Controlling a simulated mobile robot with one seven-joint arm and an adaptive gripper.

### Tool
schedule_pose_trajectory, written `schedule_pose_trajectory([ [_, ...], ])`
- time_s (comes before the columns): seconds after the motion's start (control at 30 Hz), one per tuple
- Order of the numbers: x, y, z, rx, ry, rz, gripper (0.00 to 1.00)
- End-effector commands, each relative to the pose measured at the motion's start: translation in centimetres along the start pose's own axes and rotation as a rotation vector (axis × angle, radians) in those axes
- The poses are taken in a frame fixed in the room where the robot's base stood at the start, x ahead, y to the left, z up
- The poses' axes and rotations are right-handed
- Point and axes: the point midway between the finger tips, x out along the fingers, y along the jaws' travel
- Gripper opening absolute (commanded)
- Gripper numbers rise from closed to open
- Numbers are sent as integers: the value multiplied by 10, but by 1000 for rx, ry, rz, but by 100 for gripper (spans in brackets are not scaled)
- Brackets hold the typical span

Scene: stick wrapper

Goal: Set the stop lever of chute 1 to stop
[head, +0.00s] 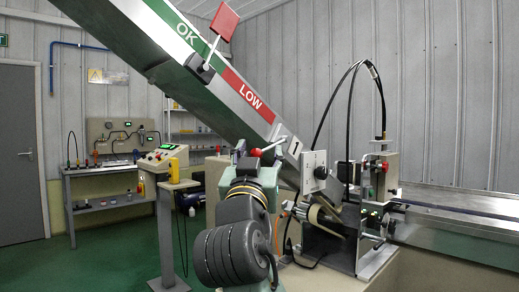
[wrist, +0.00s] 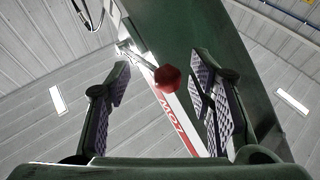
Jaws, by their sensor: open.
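The stop lever of chute 1 is a thin metal rod with a red knob (head: 256,152), at the chute's lower end beside the plate marked 1. The rod runs from the knob up to the right, to the chute's side. My gripper (head: 254,158) is at the knob, its fingers partly hidden by my arm. In the wrist view the red knob (wrist: 168,76) lies between the two spread fingers of my gripper (wrist: 161,72), with gaps on both sides. The gripper is open and not closed on it. No stop marking is readable.
The sloping chute (head: 170,62) with green OK and red LOW bands passes close above my arm. A red flag (head: 224,20) stands on it. A machine (head: 375,190) with a black hose is at the right. A control panel (head: 163,157) stands left; green floor there is open.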

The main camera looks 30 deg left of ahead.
Motion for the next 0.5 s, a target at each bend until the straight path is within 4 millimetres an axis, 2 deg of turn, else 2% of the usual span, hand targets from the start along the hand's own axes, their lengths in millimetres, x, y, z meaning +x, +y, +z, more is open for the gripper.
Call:
schedule_pose_trajectory([
  [0.33, 6, 0, 0, 0, 2, 0, 49],
  [0.5, 5, 0, 0, 0, 1, 0, 39],
])
